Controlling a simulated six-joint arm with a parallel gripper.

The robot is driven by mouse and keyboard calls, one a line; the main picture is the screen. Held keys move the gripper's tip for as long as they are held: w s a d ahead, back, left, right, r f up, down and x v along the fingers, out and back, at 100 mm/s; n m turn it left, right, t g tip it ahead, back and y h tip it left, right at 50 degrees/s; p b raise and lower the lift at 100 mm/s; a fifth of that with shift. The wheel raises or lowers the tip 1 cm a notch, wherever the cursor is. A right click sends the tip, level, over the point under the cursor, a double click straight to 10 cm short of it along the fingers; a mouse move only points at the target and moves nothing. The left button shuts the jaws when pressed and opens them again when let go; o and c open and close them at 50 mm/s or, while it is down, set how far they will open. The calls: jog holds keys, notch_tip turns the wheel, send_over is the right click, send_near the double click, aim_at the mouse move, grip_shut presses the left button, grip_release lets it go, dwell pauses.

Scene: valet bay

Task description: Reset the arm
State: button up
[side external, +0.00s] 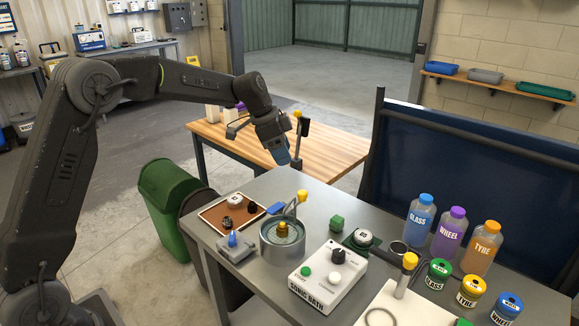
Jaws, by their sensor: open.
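My arm reaches in from the left, and my gripper (291,148) hangs over the far edge of the grey bench (300,187), tilted downward. It is open, with no object clearly seen between its fingers. The fingers are small and dark in this view, and part of them is hard to separate from what is behind. Below and in front of it is a round metal bath (268,248) with a brass-coloured piece (283,229) in it. A white control box (327,275) marked SONIC BATH stands to the right of the bath.
Blue, purple and orange bottles (450,235) stand at the right, behind several labelled jars (471,291). A brown tray (214,218) with small parts lies left. A wooden table (340,150) is behind; a green bin (165,190) stands left.

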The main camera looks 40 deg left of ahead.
jog(key=shift+s+a+r, duration=0.15)
jog(key=shift+r, duration=0.35)
jog(key=s+d+r+n+t+y, duration=0.15)
jog(key=s+r, duration=0.25)
jog(key=s, duration=0.4)
jog(key=s+d+r+n+g, duration=0.1)
jog(key=s+d+r+n, duration=0.25)
jog(key=s, duration=0.45)
jog(key=s+f+n+t+y, duration=0.1)
jog(key=s+f+n, duration=0.1)
jog(key=s, duration=0.7)
jog(key=s+d+f+n+t, duration=0.1)
jog(key=s+f+n, duration=0.1)
jog(key=s, duration=0.7)
jog(key=shift+y, duration=0.35)
jog(key=shift+f, duration=0.1)
